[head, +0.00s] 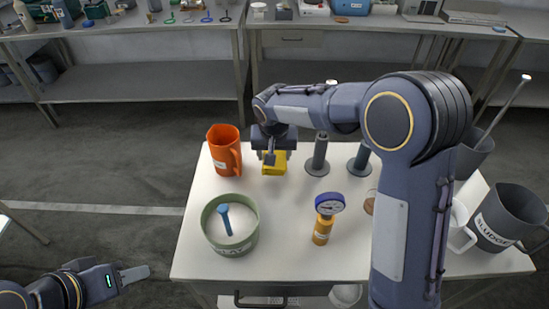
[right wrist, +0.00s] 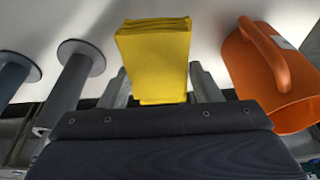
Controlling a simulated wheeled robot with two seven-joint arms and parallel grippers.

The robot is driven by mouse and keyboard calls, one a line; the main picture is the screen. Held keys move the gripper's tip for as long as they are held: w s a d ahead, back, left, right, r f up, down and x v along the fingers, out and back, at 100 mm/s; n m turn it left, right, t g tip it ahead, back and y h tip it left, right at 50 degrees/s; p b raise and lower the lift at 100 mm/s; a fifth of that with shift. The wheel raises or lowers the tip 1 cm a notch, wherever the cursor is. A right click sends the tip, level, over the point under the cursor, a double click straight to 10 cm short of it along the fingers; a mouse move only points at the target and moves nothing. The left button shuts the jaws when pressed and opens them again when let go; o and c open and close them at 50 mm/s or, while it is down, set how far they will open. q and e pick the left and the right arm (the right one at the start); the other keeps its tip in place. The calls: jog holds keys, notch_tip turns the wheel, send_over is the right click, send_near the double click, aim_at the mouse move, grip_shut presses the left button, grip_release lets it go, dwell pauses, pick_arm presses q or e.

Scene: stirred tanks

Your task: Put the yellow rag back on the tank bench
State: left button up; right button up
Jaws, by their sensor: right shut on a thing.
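The yellow rag (head: 276,163) is a folded block at the far side of a white-topped bench (head: 283,232). In the right wrist view the rag (right wrist: 155,55) sits between the two fingers. My right gripper (head: 270,155) is shut on it from above. I cannot tell whether the rag touches the bench top or hangs just over it. My left gripper (head: 134,273) is empty at the lower left, off the bench's left side; its fingers overlap, so its opening is unclear.
An orange jug (head: 223,152) stands close left of the rag, and a grey flanged post (head: 319,156) close right. A grey sludge bucket (head: 508,218) is at right. Shelved benches (head: 150,84) line the back.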

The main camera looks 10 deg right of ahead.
jog(key=shift+w+d+f, duration=0.15)
jog(key=shift+w+f, duration=0.4)
jog(key=shift+f, duration=0.1)
jog(key=x, duration=0.3)
jog(key=shift+f, duration=0.55)
jog(key=shift+f, duration=0.1)
jog(key=shift+f, duration=0.15)
jog(key=o, duration=0.9)
jog(key=v, duration=1.2)
jog(key=shift+r, duration=0.3)
